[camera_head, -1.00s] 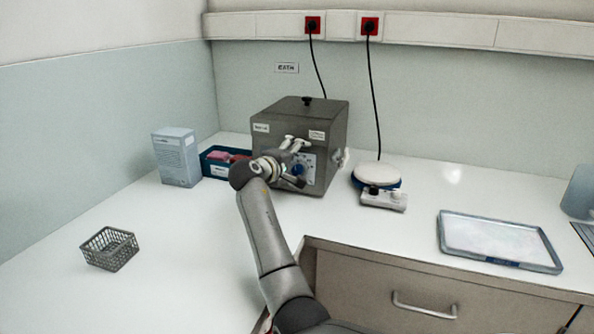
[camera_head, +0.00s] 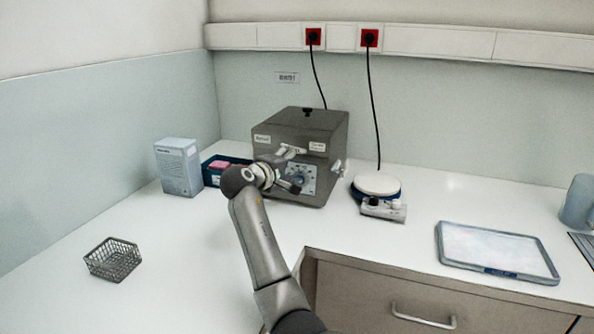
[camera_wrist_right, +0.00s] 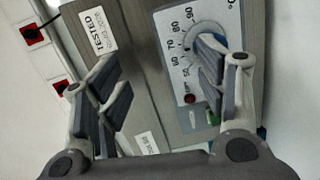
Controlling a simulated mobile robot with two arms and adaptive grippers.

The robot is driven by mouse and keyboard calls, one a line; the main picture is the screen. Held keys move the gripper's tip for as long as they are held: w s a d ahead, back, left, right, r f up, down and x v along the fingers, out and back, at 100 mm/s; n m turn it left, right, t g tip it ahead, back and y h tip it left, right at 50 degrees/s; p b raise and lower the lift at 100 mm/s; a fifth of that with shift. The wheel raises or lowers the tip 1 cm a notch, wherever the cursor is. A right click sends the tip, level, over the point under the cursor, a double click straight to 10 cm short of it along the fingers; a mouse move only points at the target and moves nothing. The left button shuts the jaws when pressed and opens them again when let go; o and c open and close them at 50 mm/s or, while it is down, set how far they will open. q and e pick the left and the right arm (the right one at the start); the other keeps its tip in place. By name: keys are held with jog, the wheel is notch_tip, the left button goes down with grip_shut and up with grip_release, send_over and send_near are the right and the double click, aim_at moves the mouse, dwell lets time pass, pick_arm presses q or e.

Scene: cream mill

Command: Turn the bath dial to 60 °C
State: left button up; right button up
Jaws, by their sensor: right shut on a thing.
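The bath (camera_head: 270,170) is a dark grey box at the back of the bench. Its bath dial (camera_head: 300,180) is a round blue knob on a pale scale plate on its front. In the wrist view the dial (camera_wrist_right: 207,32) is partly hidden behind one finger. Scale numbers from 50 to 90 show, but the pointer's setting cannot be read. My left gripper is not in view.
A white box (camera_head: 178,168) and a blue bin (camera_head: 210,177) stand left of the bath. A round white-topped device (camera_head: 377,186) stands to its right. A wire basket (camera_head: 112,260) and a tray (camera_head: 497,276) lie on the bench.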

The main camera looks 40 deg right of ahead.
jog(key=s+p+v, duration=0.1)
jog(key=p+v, duration=0.3)
jog(key=v, duration=0.6)
jog(key=shift+a+r+p, duration=0.15)
jog(key=shift+r+p, duration=0.05)
jog(key=shift+p, duration=0.2)
jog(key=shift+s, duration=0.15)
jog(key=shift+p, duration=0.35)
